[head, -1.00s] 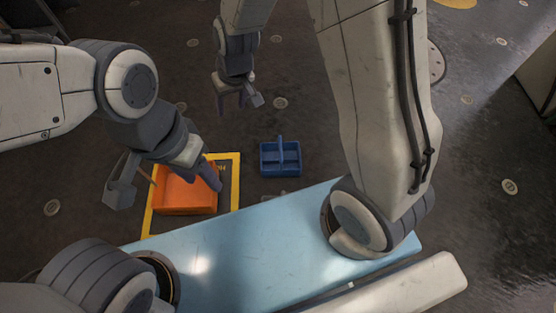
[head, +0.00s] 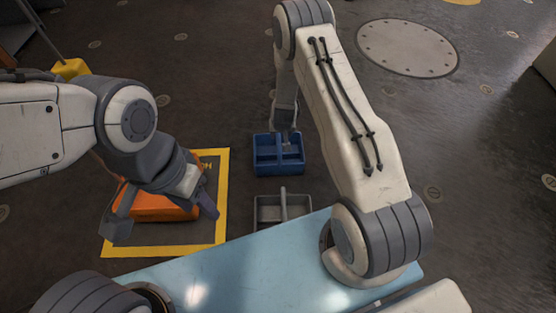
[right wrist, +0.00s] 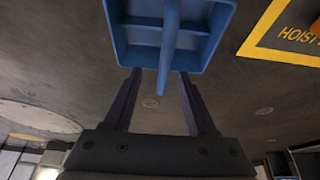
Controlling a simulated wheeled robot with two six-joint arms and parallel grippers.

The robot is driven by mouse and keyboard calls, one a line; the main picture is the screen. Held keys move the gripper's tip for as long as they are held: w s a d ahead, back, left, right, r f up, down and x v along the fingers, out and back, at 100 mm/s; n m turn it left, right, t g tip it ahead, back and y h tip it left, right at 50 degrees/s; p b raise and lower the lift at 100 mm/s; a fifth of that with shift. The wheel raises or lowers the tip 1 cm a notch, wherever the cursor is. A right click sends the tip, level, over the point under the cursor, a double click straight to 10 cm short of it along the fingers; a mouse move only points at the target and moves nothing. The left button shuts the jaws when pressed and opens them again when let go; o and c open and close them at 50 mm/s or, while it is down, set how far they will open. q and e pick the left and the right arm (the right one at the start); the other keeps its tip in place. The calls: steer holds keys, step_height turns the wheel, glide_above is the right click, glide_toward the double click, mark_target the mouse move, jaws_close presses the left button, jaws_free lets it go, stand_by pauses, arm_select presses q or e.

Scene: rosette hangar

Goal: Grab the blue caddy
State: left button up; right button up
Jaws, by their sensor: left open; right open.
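The blue caddy (head: 280,168) stands on the dark floor, beyond the light blue surface. It has several compartments and an upright middle handle. In the right wrist view the caddy (right wrist: 140,58) fills the top, with its handle running down toward the gap between my fingers. My right gripper (head: 285,140) is open at the caddy, partly hidden by my wrist; its open fingers (right wrist: 158,88) lie either side of the handle's end, with no grip on it. My left gripper (head: 163,210) is open over an orange bin (head: 150,208), apart from the blue caddy.
A grey caddy (head: 268,213) with a handle stands just in front of the blue one. The orange bin sits inside a yellow floor outline (head: 222,190). My light blue base top (head: 240,275) is nearest. A yellow object (head: 70,68) is at the upper left. Floor right of my right arm is clear.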

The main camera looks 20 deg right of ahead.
steer(key=b+x, duration=0.1)
steer(key=x, duration=0.3)
steer(key=shift+f+b, duration=0.1)
steer(key=shift+b, duration=0.3)
steer(key=b+x, duration=0.2)
steer(key=x, duration=0.1)
steer(key=b+x, duration=0.1)
steer(key=shift+w+a+f, duration=0.2)
steer(key=shift+a, duration=0.1)
steer(key=shift+w+f, duration=0.2)
steer(key=shift+f, duration=0.05)
steer(key=shift+f, duration=0.2)
jaws_close()
steer(key=shift+r, duration=0.1)
stand_by(1.0)
